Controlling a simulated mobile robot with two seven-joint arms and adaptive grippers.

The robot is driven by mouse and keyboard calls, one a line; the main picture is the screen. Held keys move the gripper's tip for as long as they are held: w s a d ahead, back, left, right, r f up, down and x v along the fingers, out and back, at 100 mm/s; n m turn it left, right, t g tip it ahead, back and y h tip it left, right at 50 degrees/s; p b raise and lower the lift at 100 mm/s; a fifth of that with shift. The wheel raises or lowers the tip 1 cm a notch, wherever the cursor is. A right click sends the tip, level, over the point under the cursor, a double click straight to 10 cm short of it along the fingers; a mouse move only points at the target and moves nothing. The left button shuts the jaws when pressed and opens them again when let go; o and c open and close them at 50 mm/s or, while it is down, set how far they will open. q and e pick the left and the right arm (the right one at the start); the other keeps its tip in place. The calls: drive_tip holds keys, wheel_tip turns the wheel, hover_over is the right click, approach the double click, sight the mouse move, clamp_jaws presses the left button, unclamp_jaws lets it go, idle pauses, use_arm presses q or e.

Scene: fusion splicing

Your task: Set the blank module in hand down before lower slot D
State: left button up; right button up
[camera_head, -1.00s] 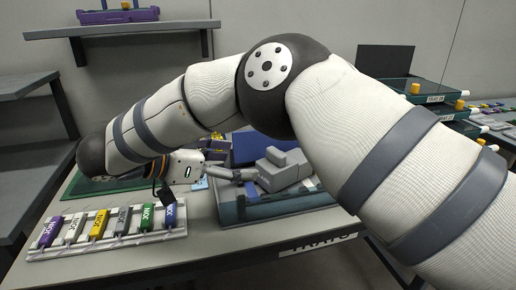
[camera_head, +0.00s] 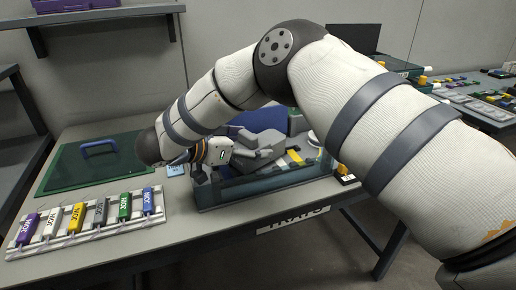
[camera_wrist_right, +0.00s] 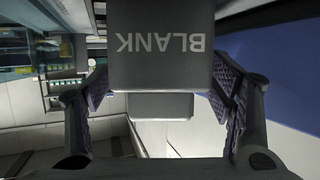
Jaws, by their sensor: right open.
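A grey stepped blank module (camera_head: 264,147) is over the walled tray in the head view. In the right wrist view its dark face (camera_wrist_right: 160,62) reads BLANK upside down, with a smaller block beyond. My right gripper (camera_head: 236,159) is up against the module's left side. In the wrist view, the open fingers of my right gripper (camera_wrist_right: 163,100) stand on both sides of the module. I cannot tell whether the pads touch it, or whether it rests on anything. My left gripper is not in view. I cannot make out lower slot D.
The teal walled tray (camera_head: 268,188) holds yellow and white pieces. A white rack (camera_head: 72,240) with several coloured NOC modules lies front left. A green panel with a blue handle (camera_head: 98,149) is behind it. My right arm hides much of the bench's right side.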

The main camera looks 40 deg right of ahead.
sight(249, 133)
drive_tip(key=c, duration=1.4)
